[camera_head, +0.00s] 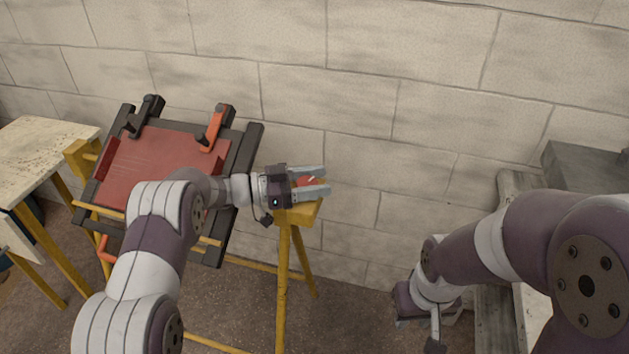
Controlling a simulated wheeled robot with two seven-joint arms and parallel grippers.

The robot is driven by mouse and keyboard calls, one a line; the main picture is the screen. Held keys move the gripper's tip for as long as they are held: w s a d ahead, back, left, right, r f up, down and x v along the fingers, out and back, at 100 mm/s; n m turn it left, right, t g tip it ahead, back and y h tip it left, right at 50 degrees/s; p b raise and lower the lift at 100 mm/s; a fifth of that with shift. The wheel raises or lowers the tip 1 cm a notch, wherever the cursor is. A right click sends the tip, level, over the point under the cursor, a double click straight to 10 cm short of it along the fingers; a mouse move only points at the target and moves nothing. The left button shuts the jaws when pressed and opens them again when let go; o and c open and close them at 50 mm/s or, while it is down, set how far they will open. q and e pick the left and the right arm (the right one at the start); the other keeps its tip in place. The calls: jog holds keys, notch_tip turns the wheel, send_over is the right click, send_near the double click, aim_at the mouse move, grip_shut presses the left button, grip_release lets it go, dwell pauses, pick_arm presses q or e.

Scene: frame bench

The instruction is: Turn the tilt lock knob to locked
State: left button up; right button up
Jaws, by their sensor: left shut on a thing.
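The tilt lock knob (307,181) is small and red-orange with a pale mark, at the right end of the yellow stand. My left gripper (316,183) is shut on the knob, one finger above it and one below in the picture; the fingers partly hide it. Which position the knob is turned to I cannot tell. The stand holds a tilted dark frame (238,170) with a red panel (150,160).
A black clamp (146,113) and an orange clamp (213,128) sit on the frame's top edge. The yellow stand legs (283,285) reach the floor. A pale table (40,150) stands at left, a grey bench (490,320) at right. A block wall closes the back.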

aim_at(316, 181)
pick_arm(q)
jog(key=shift+r, duration=0.15)
jog(key=o, duration=0.9)
jog(key=shift+d, duration=0.1)
jog(key=shift+o, duration=0.2)
jog(key=shift+r, duration=0.35)
notch_tip(316, 181, up, 3)
jog(key=shift+w+r, duration=0.1)
jog(key=s+d+r+p, duration=0.1)
jog(key=s+d+r, duration=0.5)
jog(key=d, duration=0.3)
jog(key=shift+s+d+r, duration=0.25)
jog(key=shift+d+r, duration=0.1)
jog(key=shift+r, duration=0.15)
